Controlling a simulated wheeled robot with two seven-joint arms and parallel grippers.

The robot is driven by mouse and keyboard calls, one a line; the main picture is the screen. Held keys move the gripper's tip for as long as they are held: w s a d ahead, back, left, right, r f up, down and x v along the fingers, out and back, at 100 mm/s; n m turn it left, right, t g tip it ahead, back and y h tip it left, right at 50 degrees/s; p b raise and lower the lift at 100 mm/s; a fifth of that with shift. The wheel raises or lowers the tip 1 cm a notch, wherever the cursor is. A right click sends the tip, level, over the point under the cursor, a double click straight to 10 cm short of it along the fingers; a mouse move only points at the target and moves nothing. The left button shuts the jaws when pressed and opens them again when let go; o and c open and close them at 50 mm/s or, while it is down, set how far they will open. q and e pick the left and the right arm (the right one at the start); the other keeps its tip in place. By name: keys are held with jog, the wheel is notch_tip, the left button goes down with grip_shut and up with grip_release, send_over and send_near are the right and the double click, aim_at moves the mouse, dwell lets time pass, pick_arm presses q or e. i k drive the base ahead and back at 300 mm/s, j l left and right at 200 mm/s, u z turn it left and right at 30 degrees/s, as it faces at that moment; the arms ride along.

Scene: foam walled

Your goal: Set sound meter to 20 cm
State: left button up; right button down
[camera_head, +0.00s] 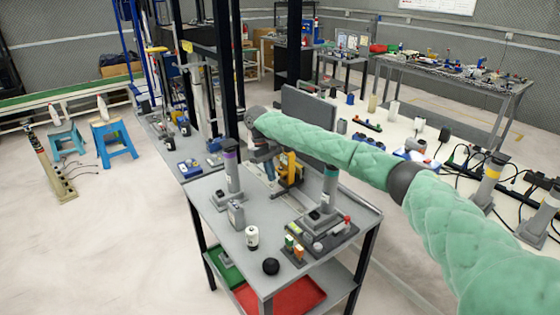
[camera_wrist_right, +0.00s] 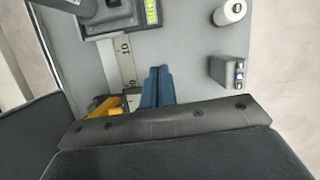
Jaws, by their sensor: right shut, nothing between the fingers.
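My right gripper (camera_head: 269,168) is over the far part of the grey table, partly hidden by its arm. In the right wrist view its blue fingers (camera_wrist_right: 158,88) are together with nothing between them. Beside them a pale ruler (camera_wrist_right: 125,65) with a "10" mark runs toward a dark grey block (camera_wrist_right: 110,14) on a base. A yellow piece (camera_wrist_right: 105,106) is near the ruler's lower end; a yellow stand (camera_head: 290,170) shows in the head view. I cannot tell for certain which part is the sound meter. My left gripper is not in view.
A red tray (camera_head: 290,298) is on the lower shelf. Open floor lies to the left.

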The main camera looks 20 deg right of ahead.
aim_at(287, 159)
jog(key=i+l, duration=0.2)
jog(key=i, duration=0.3)
jog(key=i+l, duration=0.15)
jog(key=i, duration=0.3)
